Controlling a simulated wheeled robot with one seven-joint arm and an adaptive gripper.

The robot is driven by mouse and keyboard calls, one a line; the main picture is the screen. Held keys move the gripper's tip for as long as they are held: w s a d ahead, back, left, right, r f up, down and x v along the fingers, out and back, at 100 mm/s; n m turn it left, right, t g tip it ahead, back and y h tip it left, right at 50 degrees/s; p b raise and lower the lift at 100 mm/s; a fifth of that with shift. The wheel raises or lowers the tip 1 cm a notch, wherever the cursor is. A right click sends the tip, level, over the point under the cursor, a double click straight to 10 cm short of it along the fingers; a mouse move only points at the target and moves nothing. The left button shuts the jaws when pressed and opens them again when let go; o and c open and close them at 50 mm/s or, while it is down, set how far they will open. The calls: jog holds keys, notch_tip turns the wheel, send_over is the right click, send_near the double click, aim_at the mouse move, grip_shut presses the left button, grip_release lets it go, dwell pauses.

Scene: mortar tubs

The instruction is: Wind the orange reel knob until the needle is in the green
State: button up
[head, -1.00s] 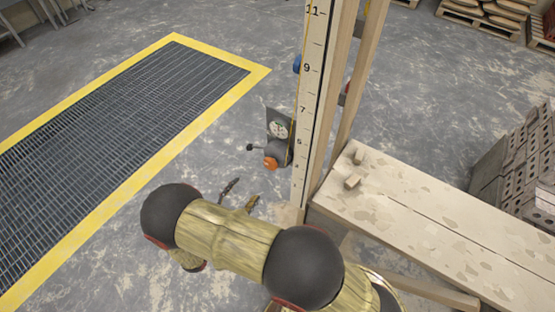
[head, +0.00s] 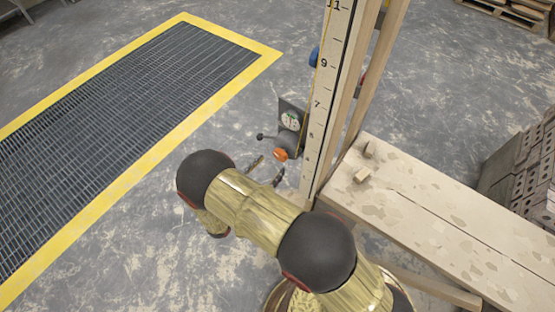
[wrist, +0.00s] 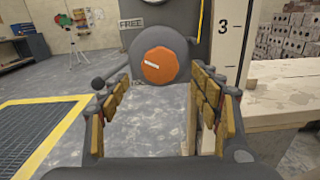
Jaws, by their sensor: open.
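The orange reel knob (wrist: 160,65) faces me in the wrist view, with a short white mark across it, on a grey round housing. It also shows in the head view (head: 281,154). My gripper (wrist: 160,105) is open and empty, its two fingers (head: 266,168) apart just below and in front of the knob, not around it. The dial (head: 291,119) sits above the knob on a dark plate; its needle is too small to read, and the wrist view cuts off most of it. A dark lever with a ball end (wrist: 98,83) sticks out left of the housing, beside a "FREE" label (wrist: 131,23).
A tall numbered post (head: 327,95) stands right of the reel. A wooden bench (head: 440,205) with small wood blocks (head: 362,175) joins it on the right, with bricks (head: 525,160) beyond. A yellow-edged floor grate (head: 110,140) lies left. The floor before the reel is clear.

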aim_at(278, 157)
jog(key=shift+b+x, duration=0.3)
jog(key=shift+x, duration=2.05)
jog(key=c, duration=0.4)
jog(key=c, duration=0.7)
jog(key=shift+c, duration=0.3)
